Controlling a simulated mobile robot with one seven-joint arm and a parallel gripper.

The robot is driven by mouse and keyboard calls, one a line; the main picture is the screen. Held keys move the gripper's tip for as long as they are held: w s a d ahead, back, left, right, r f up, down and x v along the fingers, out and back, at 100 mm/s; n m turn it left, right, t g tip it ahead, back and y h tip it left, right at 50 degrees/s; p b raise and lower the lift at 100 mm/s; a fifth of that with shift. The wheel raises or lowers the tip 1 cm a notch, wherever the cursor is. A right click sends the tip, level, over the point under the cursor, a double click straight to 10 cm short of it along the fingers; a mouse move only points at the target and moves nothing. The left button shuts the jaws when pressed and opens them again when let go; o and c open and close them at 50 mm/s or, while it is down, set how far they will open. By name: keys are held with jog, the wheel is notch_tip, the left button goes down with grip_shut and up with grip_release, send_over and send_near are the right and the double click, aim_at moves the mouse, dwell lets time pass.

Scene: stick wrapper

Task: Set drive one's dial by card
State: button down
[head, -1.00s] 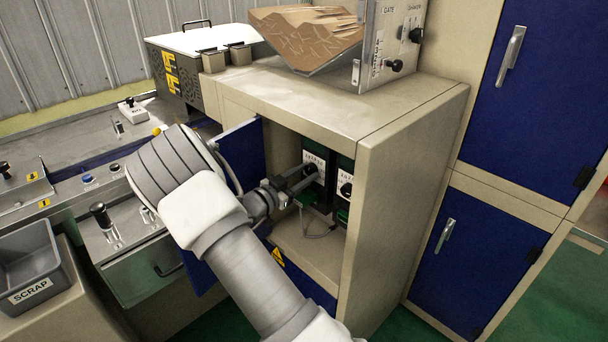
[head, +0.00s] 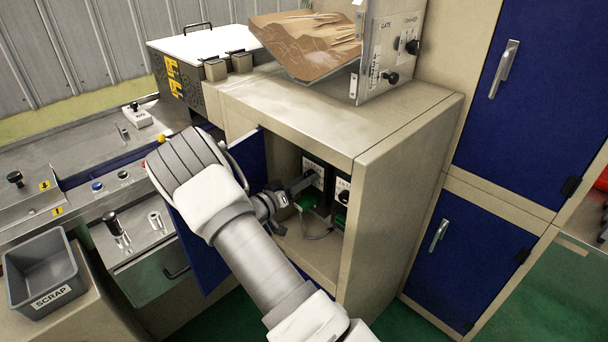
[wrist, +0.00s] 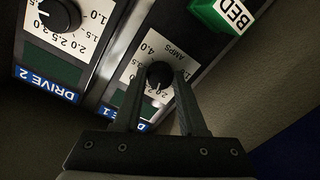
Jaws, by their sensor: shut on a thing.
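In the wrist view, drive one's dial (wrist: 159,75) is a black round knob with a white pointer mark on a white AMPS scale plate. The pointer is at the lower side of the knob, near 2.0; its exact setting is hard to read. My gripper (wrist: 163,82) is shut on this knob, one finger on each side. The blue drive one label (wrist: 134,119) is partly hidden by a finger. In the head view, my gripper (head: 313,177) reaches into the open cabinet at the left drive unit. I cannot make out a card.
Drive two's dial (wrist: 60,15) is close by on the left in the wrist view. A green BED block (wrist: 222,14) is at the upper right. In the head view, the open blue cabinet door (head: 247,165) stands beside my arm, and the cabinet's side wall (head: 400,190) bounds the right.

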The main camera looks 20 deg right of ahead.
jog(key=shift+r+n+p, duration=0.1)
jog(key=shift+n+p, duration=0.85)
jog(key=shift+n, duration=0.95)
jog(key=shift+c, duration=2.3)
grip_release()
jog(key=v, duration=0.7)
jog(key=shift+a, duration=0.25)
jog(key=shift+s, duration=0.15)
